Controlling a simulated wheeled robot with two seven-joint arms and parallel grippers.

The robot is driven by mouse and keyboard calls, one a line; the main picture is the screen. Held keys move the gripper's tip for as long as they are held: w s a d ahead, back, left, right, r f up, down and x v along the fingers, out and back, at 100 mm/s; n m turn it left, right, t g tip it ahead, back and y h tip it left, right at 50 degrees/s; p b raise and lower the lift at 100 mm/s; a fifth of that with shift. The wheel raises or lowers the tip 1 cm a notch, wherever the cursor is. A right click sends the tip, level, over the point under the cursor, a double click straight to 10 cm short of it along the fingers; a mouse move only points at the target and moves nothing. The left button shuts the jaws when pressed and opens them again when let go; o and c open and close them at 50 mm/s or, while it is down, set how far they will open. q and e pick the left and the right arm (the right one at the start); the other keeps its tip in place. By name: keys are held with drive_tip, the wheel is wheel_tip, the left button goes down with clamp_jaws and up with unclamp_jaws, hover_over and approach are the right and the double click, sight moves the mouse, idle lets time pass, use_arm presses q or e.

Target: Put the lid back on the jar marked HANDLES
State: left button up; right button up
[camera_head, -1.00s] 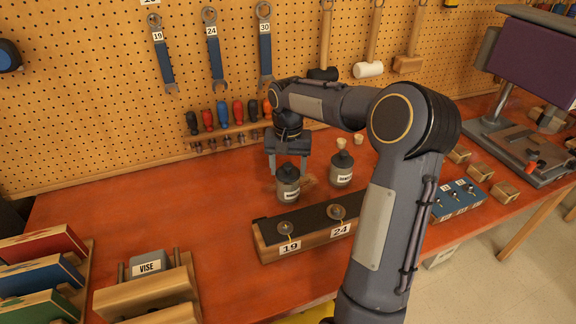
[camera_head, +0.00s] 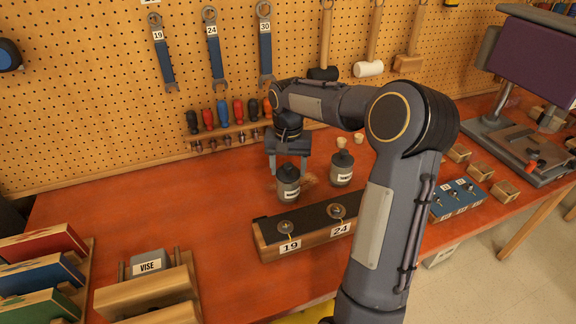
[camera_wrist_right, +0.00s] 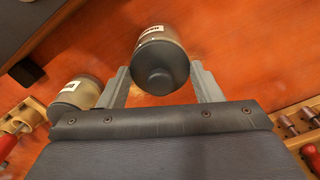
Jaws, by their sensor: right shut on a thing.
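My right gripper (camera_head: 288,168) points down over a small grey jar (camera_head: 289,190) with a white label too small to read. The gripper is shut on the dark round lid (camera_wrist_right: 160,78), which sits at the jar's mouth; whether it is fully seated I cannot tell. In the right wrist view the lid is between the two fingers, with the jar (camera_wrist_right: 158,38) below it. A second labelled jar (camera_head: 342,174) with a dark top stands just to the right; it also shows in the wrist view (camera_wrist_right: 78,92). My left gripper is not in view.
A wooden block (camera_head: 268,241) marked 19 and 24 stands in front of the jars. A screwdriver rack (camera_head: 228,134) and pegboard (camera_head: 100,110) are behind. Small corks (camera_head: 358,139) stand behind the second jar. The red bench (camera_head: 150,210) left of the jars is clear.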

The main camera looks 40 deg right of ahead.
idle(0.3)
drive_tip(key=o, duration=1.4)
drive_tip(key=shift+r, duration=0.1)
drive_tip(key=shift+r+p, duration=3)
drive_tip(key=shift+r, duration=0.45)
clamp_jaws()
drive_tip(key=shift+f, duration=0.2)
